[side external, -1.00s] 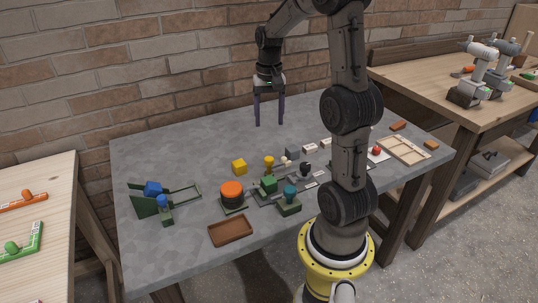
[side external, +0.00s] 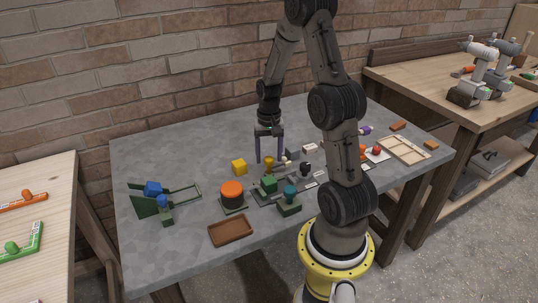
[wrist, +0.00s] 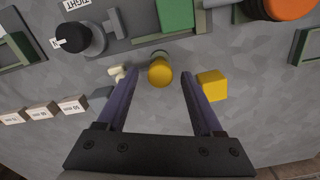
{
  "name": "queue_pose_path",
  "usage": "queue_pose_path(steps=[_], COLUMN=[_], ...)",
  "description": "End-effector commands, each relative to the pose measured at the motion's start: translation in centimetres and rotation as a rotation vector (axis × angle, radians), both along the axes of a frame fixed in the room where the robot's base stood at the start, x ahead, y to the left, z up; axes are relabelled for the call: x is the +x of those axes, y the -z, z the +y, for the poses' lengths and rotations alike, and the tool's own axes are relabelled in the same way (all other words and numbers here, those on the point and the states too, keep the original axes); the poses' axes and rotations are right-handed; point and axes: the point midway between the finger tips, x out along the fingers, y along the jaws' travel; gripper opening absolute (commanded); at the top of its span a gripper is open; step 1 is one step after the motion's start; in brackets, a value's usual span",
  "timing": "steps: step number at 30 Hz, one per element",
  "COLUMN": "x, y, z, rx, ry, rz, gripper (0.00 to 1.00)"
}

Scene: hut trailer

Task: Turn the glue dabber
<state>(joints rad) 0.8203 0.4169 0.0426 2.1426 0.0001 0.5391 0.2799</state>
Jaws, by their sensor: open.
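A small upright piece with a round yellow top (side external: 269,160) stands on the grey table behind the green block; it looks most like the glue dabber, though no label confirms this. In the wrist view its yellow top (wrist: 160,73) shows between my fingers, with a grey-green ring partly visible behind it. My gripper (side external: 268,158) is pointing down over it. In the wrist view my gripper (wrist: 158,80) is open, one finger to each side of the yellow top with gaps, and holds nothing. The piece's lower part is largely hidden.
A yellow cube (wrist: 212,85) sits close beside one finger. A green block (side external: 269,184), an orange cylinder (side external: 231,190) and a black-knobbed piece (wrist: 78,38) stand nearby. Small labelled blocks (wrist: 72,105) lie to the other side. The table's back left is clear.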

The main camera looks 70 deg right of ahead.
Motion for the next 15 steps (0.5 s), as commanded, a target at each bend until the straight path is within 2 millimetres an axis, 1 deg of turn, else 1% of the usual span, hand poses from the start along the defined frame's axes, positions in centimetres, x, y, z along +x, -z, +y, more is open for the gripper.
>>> queue_pose_path(steps=[6,7,11,12,14,15], x=[0.00,-0.01,-0.02,-0.01,-0.01,-0.01], y=[0.05,0.05,0.04,0.04,0.03,0.03], z=[0.01,0.02,0.01,0.00,0.00,0.00], rx=[0.000,0.000,0.000,0.000,0.000,0.000], ry=[0.000,0.000,0.000,0.000,0.000,0.000], rz=[0.000,0.000,0.000,0.000,0.000,0.000], gripper=[0.68,0.66,0.43,0.36,0.25,0.18])
